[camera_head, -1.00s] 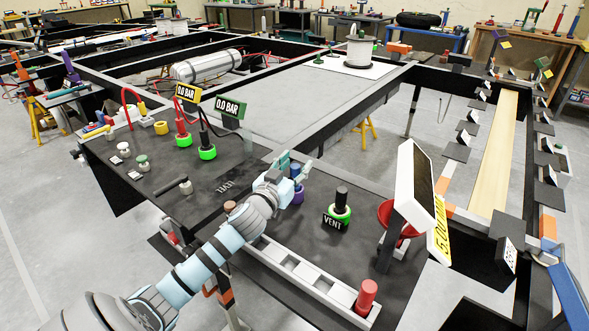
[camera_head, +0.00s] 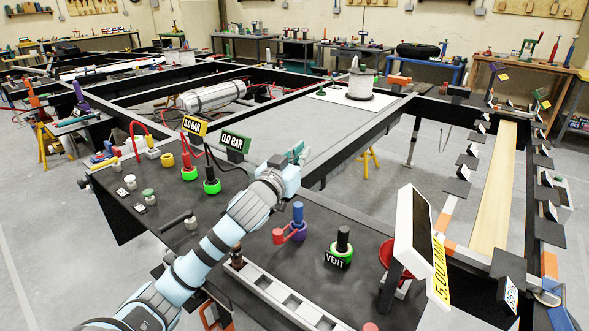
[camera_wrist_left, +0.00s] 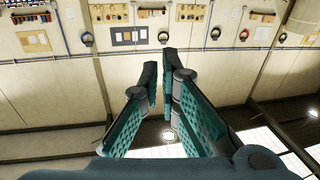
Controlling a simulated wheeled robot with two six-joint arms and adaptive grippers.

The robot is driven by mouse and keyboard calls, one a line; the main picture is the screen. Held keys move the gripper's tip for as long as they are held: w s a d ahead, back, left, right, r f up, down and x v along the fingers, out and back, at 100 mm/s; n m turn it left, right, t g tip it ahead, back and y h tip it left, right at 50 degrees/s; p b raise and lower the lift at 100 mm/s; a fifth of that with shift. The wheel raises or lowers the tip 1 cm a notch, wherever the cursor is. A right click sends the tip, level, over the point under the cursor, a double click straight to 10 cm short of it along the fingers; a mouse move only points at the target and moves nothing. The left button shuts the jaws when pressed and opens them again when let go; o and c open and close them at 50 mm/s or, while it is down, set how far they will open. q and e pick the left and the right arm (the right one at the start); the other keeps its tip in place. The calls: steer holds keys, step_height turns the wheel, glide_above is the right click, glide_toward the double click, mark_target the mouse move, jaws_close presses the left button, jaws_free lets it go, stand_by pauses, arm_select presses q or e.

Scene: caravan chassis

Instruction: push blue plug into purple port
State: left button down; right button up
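The blue plug (camera_head: 298,211) stands upright in the purple port (camera_head: 298,231) on the dark panel, its upper part showing above the port's rim. I cannot tell how deep it sits. My left gripper (camera_head: 297,152) is above and beyond the plug in the head view, apart from it. In the left wrist view its two teal fingers (camera_wrist_left: 159,72) have a narrow gap between their tips and nothing in it. That view faces the wall and shows neither plug nor port. My right gripper is not in view.
A red lever (camera_head: 284,235) sticks out beside the purple port. The green VENT port with a black plug (camera_head: 343,240) is to its right. A slotted grey rail (camera_head: 280,292) lies in front. Two 0.0 BAR gauges (camera_head: 236,142) and a tilted display (camera_head: 413,232) stand on the panel.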

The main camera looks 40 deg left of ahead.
arm_select(q)
step_height(320, 180, up, 10)
steer(key=w+a+n+g+y+p, duration=0.1)
steer(key=w+a+n+p, duration=0.15)
steer(key=p, duration=0.55)
arm_select(e)
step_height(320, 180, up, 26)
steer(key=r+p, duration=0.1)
steer(key=p, duration=1.5)
arm_select(q)
steer(key=m+g+h+b, duration=0.2)
steer(key=m+g+h, duration=0.2)
steer(key=g, duration=1)
glide_toward(298, 204)
steer(key=b+x, duration=0.6)
steer(key=b, duration=0.1)
steer(key=shift+f, duration=0.3)
steer(key=shift+w+f+b, duration=0.1)
steer(key=shift+f+b, duration=0.15)
steer(key=shift+b, duration=0.5)
steer(key=shift+r, duration=0.15)
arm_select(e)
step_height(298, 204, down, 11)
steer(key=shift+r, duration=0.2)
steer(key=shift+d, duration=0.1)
